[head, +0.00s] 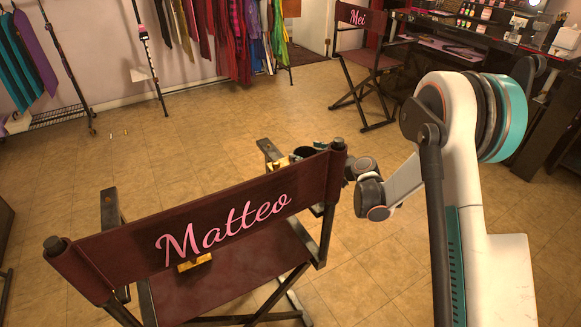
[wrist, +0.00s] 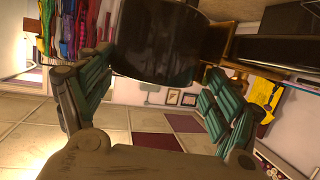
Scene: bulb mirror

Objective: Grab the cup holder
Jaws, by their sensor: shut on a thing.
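The cup holder (wrist: 155,40) is a dark, round cup shape with a gold-brown bracket at its right in the wrist view. My gripper (wrist: 160,68) has its two green-padded fingers on either side of it and is shut on it. In the head view the cup holder (head: 304,152) shows only in part, as a dark rim beside the right armrest of the chair marked Matteo (head: 205,230). The chair's back hides much of it and most of my gripper there.
A second chair marked Mei (head: 372,50) stands at the back right, by a dark make-up counter (head: 470,40). Clothes racks (head: 235,35) line the back wall. The tiled floor (head: 220,125) between is mostly clear. Small gold pieces (head: 195,262) show on the Matteo chair.

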